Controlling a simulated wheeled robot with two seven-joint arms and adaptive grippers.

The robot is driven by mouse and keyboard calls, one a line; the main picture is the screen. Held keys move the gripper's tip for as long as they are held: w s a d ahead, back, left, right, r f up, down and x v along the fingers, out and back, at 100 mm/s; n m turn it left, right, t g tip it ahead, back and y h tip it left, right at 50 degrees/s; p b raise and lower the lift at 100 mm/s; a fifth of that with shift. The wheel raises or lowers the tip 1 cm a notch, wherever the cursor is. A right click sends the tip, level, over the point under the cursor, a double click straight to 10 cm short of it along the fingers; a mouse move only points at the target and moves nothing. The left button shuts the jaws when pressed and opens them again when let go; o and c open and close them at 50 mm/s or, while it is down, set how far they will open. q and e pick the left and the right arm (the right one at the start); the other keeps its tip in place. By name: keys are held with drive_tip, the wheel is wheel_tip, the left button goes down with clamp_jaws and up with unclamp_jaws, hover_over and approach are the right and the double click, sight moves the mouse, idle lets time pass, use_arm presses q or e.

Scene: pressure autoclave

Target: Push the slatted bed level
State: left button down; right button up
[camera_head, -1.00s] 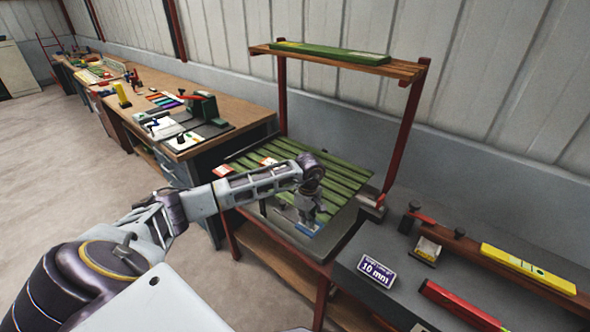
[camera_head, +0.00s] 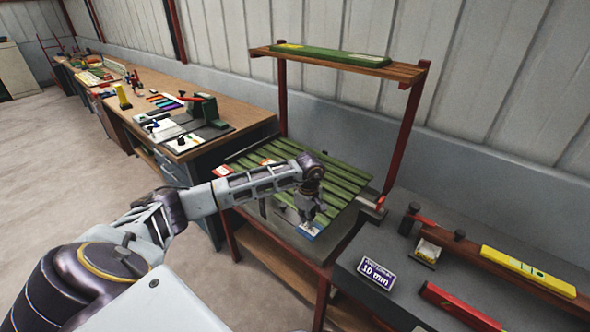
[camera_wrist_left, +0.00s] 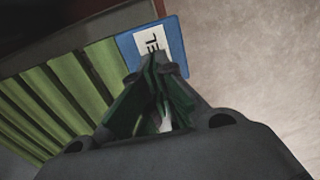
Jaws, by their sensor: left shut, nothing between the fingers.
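The slatted bed (camera_head: 346,182), a row of green slats in a dark frame, sits on the red-legged stand in the head view. Its slats also show at the left of the left wrist view (camera_wrist_left: 40,105). My left gripper (camera_head: 309,217) points down over the near part of the bed, shut and empty. In the left wrist view its fingertips (camera_wrist_left: 158,62) meet in front of a blue card with a white label (camera_wrist_left: 175,32). I cannot tell whether they touch the bed. My arm hides part of the slats. My right gripper is not in view.
A wooden shelf (camera_head: 350,66) on red posts stands above the bed and holds a green level. At right, a grey bench (camera_head: 400,302) carries a "10 mm" sign (camera_head: 376,272) and yellow and red levels. A cluttered workbench (camera_head: 245,122) stands at left. Floor at left is clear.

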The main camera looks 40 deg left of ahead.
use_arm(q)
drive_tip(key=shift+r+p, duration=0.8)
drive_tip(key=shift+r, duration=0.9)
drive_tip(key=shift+r+p, duration=1.15)
drive_tip(key=shift+r, duration=1.25)
drive_tip(key=shift+d, duration=0.1)
